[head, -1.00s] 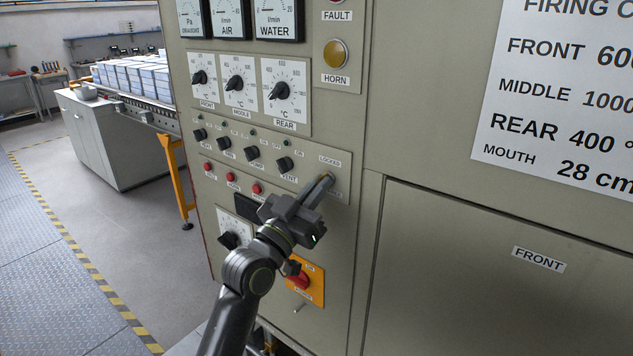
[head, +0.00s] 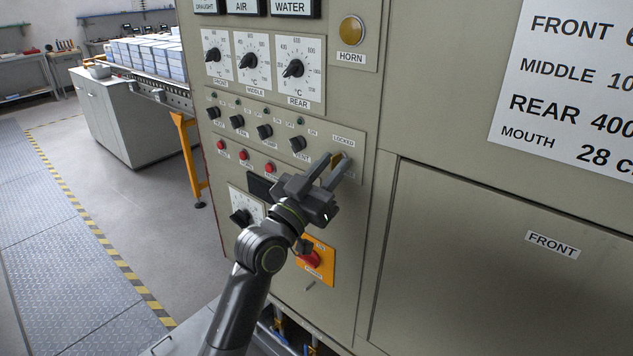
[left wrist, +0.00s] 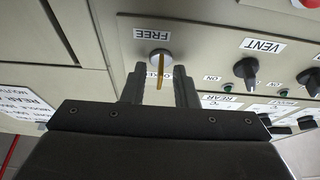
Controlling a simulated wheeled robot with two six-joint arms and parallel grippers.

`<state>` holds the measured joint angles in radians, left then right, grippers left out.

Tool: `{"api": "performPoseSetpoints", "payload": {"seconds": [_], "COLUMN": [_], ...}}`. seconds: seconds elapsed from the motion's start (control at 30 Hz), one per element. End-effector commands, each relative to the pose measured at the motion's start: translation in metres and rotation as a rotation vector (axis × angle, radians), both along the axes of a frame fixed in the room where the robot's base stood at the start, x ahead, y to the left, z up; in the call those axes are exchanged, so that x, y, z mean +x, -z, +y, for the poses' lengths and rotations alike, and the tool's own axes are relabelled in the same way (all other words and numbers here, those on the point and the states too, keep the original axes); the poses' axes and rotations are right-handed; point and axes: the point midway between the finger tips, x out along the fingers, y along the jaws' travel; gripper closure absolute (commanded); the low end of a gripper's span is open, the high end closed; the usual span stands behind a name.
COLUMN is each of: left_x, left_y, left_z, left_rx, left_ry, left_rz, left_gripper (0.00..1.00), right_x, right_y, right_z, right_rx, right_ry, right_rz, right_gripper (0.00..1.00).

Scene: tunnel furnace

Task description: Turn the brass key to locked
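The brass key (left wrist: 160,68) sits in a round lock on the grey panel. In the left wrist view, which shows the panel upside down, its flat bow runs from the lock across the partly hidden LOCKED label (left wrist: 152,74). The FREE label (left wrist: 152,33) is on the lock's other side. In the head view the key (head: 337,159) shows small, partly covered by my left gripper (head: 336,171). In the left wrist view the left gripper (left wrist: 158,85) is open, one finger on each side of the key with gaps between. My right gripper is not in view.
Black knobs (head: 298,143) and red buttons (head: 269,168) lie left of the lock. A red switch on an orange plate (head: 322,274) is below my gripper. A panel door marked FRONT (head: 480,270) is to the right. Open floor (head: 150,240) lies to the left.

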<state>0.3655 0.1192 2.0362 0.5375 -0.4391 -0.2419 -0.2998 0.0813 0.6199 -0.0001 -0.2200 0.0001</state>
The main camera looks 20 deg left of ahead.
Motion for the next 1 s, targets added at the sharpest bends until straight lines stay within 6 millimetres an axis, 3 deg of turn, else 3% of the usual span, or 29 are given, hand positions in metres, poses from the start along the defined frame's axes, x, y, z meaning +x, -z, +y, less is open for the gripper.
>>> {"api": "performPoseSetpoints", "payload": {"seconds": [0.17, 0.7, 1.0], "left_x": [-0.017, -0.121, -0.147], "left_y": [0.011, 0.056, 0.066], "left_z": [0.007, 0.043, 0.052], "left_rx": [0.003, 0.004, 0.001], "left_ry": [-0.002, -0.001, 0.0], "left_rz": [0.001, 0.003, 0.001], "left_gripper": [0.74, 0.74, 0.74], "right_x": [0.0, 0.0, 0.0], "right_y": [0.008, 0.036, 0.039], "right_z": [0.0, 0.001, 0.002], "right_rx": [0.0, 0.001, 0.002], "right_ry": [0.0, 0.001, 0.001], "right_rz": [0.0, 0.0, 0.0], "right_gripper": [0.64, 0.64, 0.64]}}
